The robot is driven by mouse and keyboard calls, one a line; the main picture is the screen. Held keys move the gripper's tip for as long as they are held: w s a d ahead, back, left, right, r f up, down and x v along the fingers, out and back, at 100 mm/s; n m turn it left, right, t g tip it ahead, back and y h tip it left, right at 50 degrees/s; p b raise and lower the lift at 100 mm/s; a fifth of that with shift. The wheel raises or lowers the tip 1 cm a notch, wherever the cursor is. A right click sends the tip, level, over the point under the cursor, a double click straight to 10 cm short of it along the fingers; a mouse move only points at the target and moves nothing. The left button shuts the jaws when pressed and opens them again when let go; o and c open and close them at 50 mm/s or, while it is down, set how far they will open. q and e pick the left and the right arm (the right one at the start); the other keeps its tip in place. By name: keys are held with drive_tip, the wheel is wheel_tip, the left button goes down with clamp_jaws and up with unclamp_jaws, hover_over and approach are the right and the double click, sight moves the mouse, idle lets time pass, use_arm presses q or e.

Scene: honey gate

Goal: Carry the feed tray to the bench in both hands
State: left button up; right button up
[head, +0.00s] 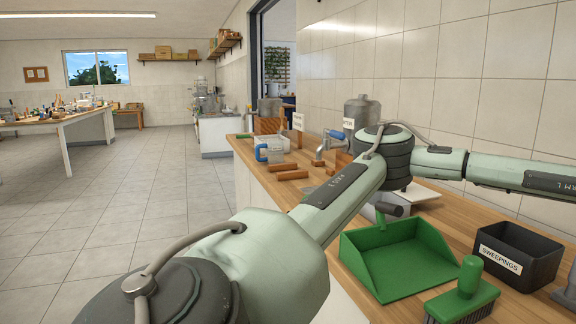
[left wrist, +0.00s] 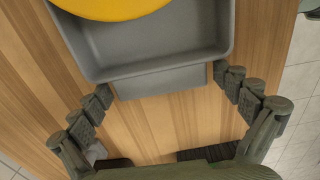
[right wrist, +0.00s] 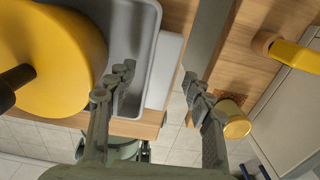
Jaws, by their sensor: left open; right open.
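The feed tray is a grey tray (left wrist: 160,70) on a wooden surface in the left wrist view, with a round yellow object (left wrist: 112,8) in it. A grey tab juts from its near side. My left gripper (left wrist: 163,84) is open, its fingers spread to either side of this tab. In the right wrist view the tray (right wrist: 151,28) shows at upper left, with the large yellow object (right wrist: 50,55) in it. My right gripper (right wrist: 158,78) is open, with a pale grey tab between its fingers. I cannot tell whether the fingers touch. The head view shows neither tray nor grippers.
In the head view, a green dustpan (head: 400,265), a brush (head: 466,292) and a black SWEEPINGS box (head: 520,255) stand on a wooden counter. Wooden blocks and a clear jug (head: 272,148) lie farther along. A cluttered table (head: 60,120) is at far left. Open tiled floor lies between.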

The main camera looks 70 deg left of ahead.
drive_tip(key=o, duration=0.6)
drive_tip(key=shift+c, duration=0.2)
